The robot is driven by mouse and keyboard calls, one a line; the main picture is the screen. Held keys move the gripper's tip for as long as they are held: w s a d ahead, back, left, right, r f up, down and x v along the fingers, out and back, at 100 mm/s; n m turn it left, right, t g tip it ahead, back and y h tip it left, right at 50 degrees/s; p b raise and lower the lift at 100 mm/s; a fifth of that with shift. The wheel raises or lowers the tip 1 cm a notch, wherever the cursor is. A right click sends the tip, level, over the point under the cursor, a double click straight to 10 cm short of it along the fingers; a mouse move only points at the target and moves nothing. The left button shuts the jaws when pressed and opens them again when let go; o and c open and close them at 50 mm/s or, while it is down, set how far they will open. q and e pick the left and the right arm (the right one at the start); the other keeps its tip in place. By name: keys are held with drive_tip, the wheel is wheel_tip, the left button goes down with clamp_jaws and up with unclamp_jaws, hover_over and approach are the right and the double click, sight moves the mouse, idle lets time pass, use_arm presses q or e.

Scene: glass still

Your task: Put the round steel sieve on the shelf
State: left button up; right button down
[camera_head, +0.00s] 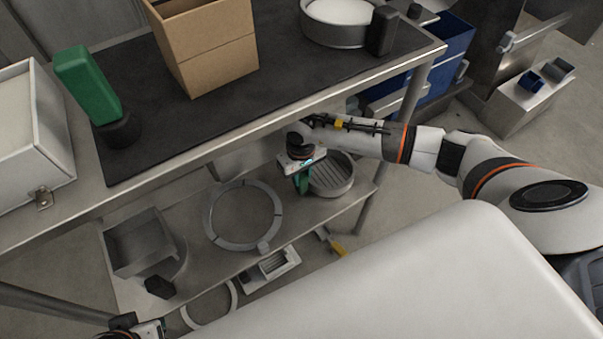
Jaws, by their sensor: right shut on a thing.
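The round steel sieve (338,182) is a shallow round pan with a ribbed inside. It shows at the right end of the lower shelf (193,222), under the table's front edge. My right gripper (302,182) reaches in from the right and is shut at the sieve's left rim, with a small green part between or beside the fingers. The fingertips are partly hidden, and I cannot tell whether the sieve touches the shelf. My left gripper (140,330) shows only in part at the bottom left edge; its fingers cannot be made out.
A metal ring (210,222), a grey open box (108,246) and a small grey tray (247,283) are on the lower level. The tabletop above holds a cardboard box (215,60), a green-handled tool (85,85) and a round pan (325,36). A table leg (412,88) stands to the right.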

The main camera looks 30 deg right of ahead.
use_arm(q)
drive_tip(key=shift+w, duration=0.15)
use_arm(e)
drive_tip(key=c, duration=1.4)
unclamp_jaws()
drive_tip(key=shift+o, duration=0.2)
use_arm(q)
drive_tip(key=shift+s+a+f+g, duration=0.1)
drive_tip(key=shift+s+f+g, duration=0.1)
drive_tip(key=shift+s, duration=0.25)
drive_tip(key=shift+s+a+f+g, duration=0.1)
drive_tip(key=shift+s+g, duration=0.1)
drive_tip(key=shift+s, duration=0.2)
drive_tip(key=shift+f, duration=0.2)
use_arm(e)
drive_tip(key=shift+a+f, duration=0.1)
drive_tip(key=shift+a, duration=0.05)
use_arm(q)
drive_tip(key=shift+w+r, duration=0.1)
use_arm(e)
drive_tip(key=shift+r, duration=0.2)
